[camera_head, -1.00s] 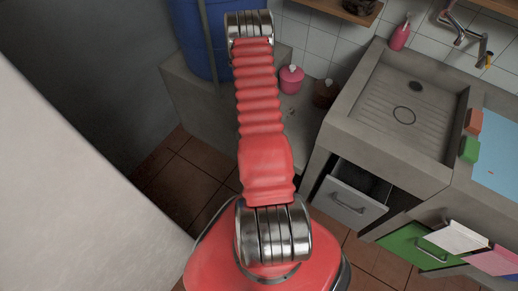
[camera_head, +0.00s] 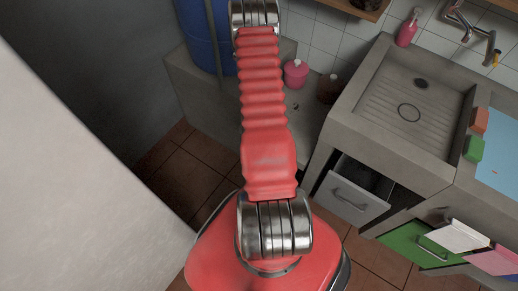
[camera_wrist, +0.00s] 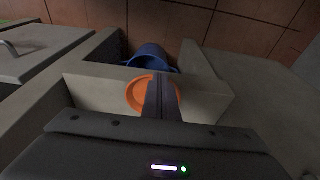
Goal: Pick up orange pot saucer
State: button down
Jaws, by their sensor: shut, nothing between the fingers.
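The orange pot saucer (camera_wrist: 138,95) shows in the wrist view as a round orange disc, left of and partly behind my gripper's fingers. My gripper (camera_wrist: 161,80) is shut and empty, its dark fingers in front of the saucer's right part. I cannot tell how far the fingertips are from the saucer. In the head view neither the saucer nor my gripper can be made out; my red arm reaches away from the body there.
In the wrist view a blue bucket (camera_wrist: 150,56) stands just beyond the saucer, between grey concrete walls. In the head view there are a blue barrel (camera_head: 205,40), a pink bottle (camera_head: 296,74), a sink (camera_head: 385,92) and open drawers (camera_head: 350,195) at the right.

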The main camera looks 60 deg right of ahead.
jog(key=a, duration=1.2)
jog(key=shift+r, duration=0.3)
jog(key=c, duration=2.5)
grip_release()
